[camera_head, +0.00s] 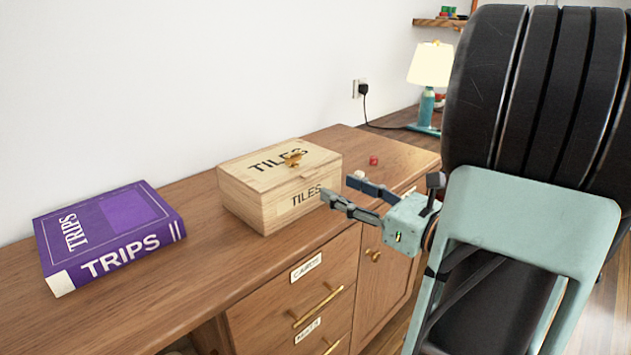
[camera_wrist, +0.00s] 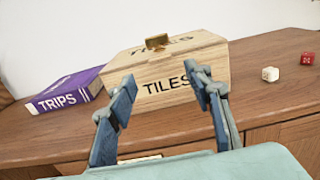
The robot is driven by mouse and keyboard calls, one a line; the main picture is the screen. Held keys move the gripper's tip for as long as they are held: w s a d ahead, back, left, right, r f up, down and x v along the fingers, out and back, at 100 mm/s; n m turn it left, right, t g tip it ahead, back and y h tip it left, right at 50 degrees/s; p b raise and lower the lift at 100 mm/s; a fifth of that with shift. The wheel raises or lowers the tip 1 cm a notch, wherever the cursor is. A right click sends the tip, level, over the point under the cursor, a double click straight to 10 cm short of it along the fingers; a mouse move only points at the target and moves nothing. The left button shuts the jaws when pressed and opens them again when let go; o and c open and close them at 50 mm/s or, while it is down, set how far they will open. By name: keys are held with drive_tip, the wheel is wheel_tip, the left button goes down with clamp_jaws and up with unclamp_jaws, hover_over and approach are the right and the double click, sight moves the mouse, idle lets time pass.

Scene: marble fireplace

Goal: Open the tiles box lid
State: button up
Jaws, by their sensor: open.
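The tiles box (camera_head: 262,212) is a pale wooden box on the wooden cabinet top, with TILES printed on its lid and front. Its lid (camera_head: 262,176) is closed, with a small brass knob (camera_head: 292,159) on top. In the wrist view the box (camera_wrist: 150,82) stands straight ahead, and its brass knob (camera_wrist: 157,41) shows at the top. My gripper (camera_head: 338,190) is open and empty, in front of the box at its right front side. In the wrist view its two fingers (camera_wrist: 165,88) frame the box front. Fingers and box appear apart.
A purple TRIPS book (camera_head: 110,235) lies left of the box. A white die (camera_wrist: 270,74) and a red die (camera_head: 373,160) lie to its right. A lamp (camera_head: 430,70) stands at the back right. Cabinet drawers (camera_head: 305,290) are below the front edge.

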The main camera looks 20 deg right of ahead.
sight(312, 175)
drive_tip(key=b+x, duration=0.1)
drive_tip(key=x, duration=0.6)
drive_tip(key=shift+w+a, duration=0.15)
drive_tip(key=shift+w, duration=0.15)
drive_tip(key=shift+c, duration=0.4)
clamp_jaws()
